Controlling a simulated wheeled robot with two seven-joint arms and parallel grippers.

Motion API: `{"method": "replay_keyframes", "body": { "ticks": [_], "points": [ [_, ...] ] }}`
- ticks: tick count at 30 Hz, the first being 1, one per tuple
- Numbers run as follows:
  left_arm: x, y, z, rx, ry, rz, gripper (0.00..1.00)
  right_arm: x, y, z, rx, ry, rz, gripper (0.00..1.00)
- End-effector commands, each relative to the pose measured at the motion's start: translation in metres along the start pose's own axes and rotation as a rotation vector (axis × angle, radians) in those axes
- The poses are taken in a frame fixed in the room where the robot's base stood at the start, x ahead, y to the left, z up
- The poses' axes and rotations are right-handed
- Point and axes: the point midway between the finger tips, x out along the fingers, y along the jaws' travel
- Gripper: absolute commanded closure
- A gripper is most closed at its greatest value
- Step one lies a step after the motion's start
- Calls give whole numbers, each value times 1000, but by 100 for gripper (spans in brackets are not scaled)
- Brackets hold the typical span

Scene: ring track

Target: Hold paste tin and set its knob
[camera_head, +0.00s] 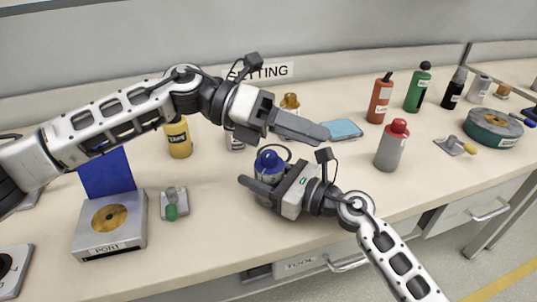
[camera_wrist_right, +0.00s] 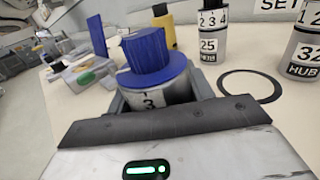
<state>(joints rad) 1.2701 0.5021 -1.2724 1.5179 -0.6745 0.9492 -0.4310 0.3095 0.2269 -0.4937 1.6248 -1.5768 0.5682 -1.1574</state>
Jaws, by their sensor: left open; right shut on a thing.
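A grey tin with a blue knob (camera_head: 269,164) stands near the front of the bench; I take it for the paste tin, though its name label is hidden. My right gripper (camera_head: 262,183) is shut around its body. In the right wrist view the blue knob (camera_wrist_right: 148,52) sits on top, above a white number band (camera_wrist_right: 150,100) showing part of a 1 and a 3. My left gripper (camera_head: 318,132) is open and empty, above and behind the tin to the right. It does not touch the knob.
A yellow tin (camera_head: 179,140) and a grey box marked PORT (camera_head: 110,222) stand to the left. A SETTING sign (camera_head: 265,72) is at the back. A grey bottle with a red cap (camera_head: 391,147) stands to the right.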

Motion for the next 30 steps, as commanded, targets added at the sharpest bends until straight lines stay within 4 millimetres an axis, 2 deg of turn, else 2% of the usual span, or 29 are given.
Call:
{"method": "replay_keyframes", "body": {
  "ticks": [4, 8, 12, 16, 19, 23, 26, 30],
  "points": [
    [-9, -6, 1, -505, -331, -183, 53, 0, 0, 0, 0, 1, 0, 75],
    [-32, 4, -3, -980, -577, -347, 53, 0, 0, -1, 0, 1, 0, 75],
    [-58, 26, -26, -1479, -787, -517, 53, 0, 0, -1, 0, 1, 0, 75],
    [-73, 45, -56, -1852, -925, -638, 53, 0, 0, -1, 0, 1, 0, 75],
    [-79, 54, -76, -2048, -995, -698, 53, 0, 0, -1, 0, 1, 0, 75],
    [-82, 60, -90, -2186, -1042, -740, 53, 0, 0, -1, 0, 1, 0, 75],
    [-79, 64, -89, -2220, -1053, -753, 53, 0, 0, -1, 1, 1, 0, 75],
    [-68, 74, -75, -2220, -1053, -752, 53, 0, 0, -1, 0, 1, 0, 75]
  ]
}}
